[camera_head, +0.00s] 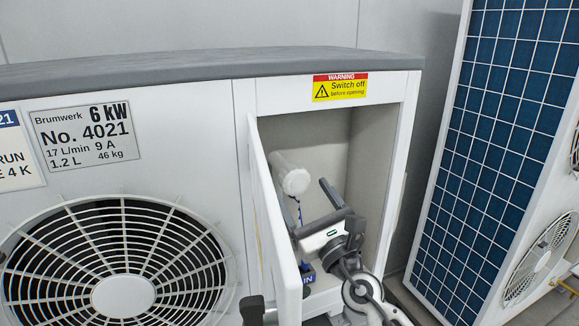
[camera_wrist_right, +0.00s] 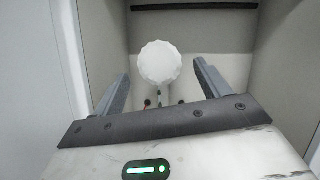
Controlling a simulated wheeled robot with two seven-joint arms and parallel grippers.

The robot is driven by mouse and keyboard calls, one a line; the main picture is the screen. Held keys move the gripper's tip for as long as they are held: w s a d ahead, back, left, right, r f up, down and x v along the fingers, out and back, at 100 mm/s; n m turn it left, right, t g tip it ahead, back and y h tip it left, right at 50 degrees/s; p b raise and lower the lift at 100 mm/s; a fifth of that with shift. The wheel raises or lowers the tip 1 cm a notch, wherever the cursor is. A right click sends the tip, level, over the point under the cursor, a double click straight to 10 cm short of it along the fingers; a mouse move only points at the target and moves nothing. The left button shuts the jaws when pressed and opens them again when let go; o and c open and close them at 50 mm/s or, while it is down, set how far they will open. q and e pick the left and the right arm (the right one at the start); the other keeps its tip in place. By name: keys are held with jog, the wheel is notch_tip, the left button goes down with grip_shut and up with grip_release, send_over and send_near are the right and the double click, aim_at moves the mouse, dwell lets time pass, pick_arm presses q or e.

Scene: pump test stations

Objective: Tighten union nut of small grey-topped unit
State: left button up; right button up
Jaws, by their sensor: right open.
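The grey-topped unit (camera_head: 215,68) stands open at its right-hand compartment. Inside, the white ribbed round union nut (camera_head: 296,181) sits at the end of a white pipe stub. In the right wrist view the nut (camera_wrist_right: 159,63) shows face-on, high between the fingers. My right gripper (camera_head: 304,192) is inside the compartment, close in front of and below the nut. Its two grey fingers (camera_wrist_right: 161,72) are spread wide, one on each side of the nut, with nothing held. Contact is not visible. I see no clear part of my left gripper.
The open door (camera_head: 272,235) stands close left of my right gripper, with a dark part (camera_head: 253,309) low on its outer side. The compartment's right wall (camera_head: 372,160) is close too. A blue-gridded unit (camera_head: 500,130) stands to the right. A fan grille (camera_head: 70,260) is at left.

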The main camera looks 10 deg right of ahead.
aim_at(290, 172)
jog(key=x, duration=0.7)
jog(key=shift+w, duration=0.25)
jog(key=c, duration=1)
